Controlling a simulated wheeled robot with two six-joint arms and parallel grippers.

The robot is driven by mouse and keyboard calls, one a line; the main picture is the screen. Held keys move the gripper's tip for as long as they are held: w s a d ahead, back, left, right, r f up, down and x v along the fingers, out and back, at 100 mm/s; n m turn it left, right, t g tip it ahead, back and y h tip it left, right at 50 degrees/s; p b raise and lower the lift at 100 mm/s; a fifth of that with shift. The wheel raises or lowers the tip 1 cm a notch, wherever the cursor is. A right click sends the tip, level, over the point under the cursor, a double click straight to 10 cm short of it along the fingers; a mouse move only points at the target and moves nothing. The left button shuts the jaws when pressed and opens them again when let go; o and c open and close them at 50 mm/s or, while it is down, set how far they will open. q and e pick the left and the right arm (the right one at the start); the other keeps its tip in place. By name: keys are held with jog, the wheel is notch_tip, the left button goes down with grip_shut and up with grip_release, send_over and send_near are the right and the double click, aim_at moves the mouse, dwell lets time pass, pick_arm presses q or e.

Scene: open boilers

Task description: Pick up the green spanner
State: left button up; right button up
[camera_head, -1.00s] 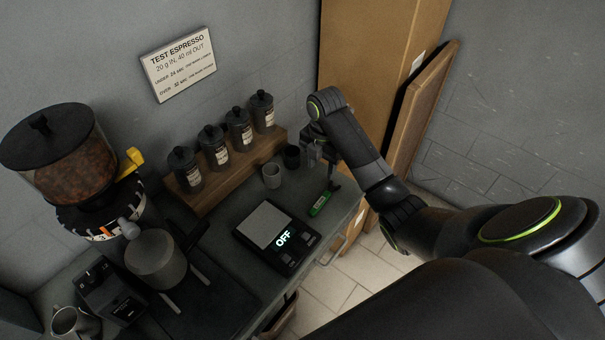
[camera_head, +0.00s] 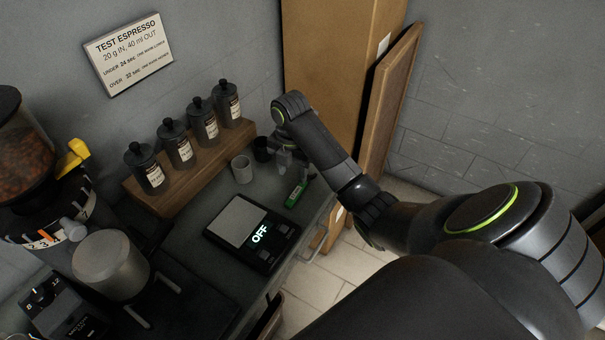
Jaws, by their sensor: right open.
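The green spanner (camera_head: 295,194) lies on the dark counter near its right edge, to the right of the scale. Its upper end is close to my gripper and partly hard to make out. My right gripper (camera_head: 287,165) hangs over the counter just above and behind the spanner in the picture, fingers pointing down. It is open and holds nothing. Whether a finger touches the spanner I cannot tell. My left gripper is not in view.
A scale (camera_head: 240,222) reading OFF lies left of the spanner. A grey cup (camera_head: 242,169) and a dark cup (camera_head: 262,149) stand near my gripper. Several dark jars stand on a wooden riser (camera_head: 160,201). A cardboard box (camera_head: 335,60) stands behind the counter. A grinder is at the left.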

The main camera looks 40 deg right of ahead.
aim_at(294, 195)
jog(key=shift+s+d+f+b, duration=0.1)
jog(key=shift+f+b, duration=2.7)
jog(key=shift+f, duration=0.5)
notch_tip(294, 195, down, 2)
grip_shut()
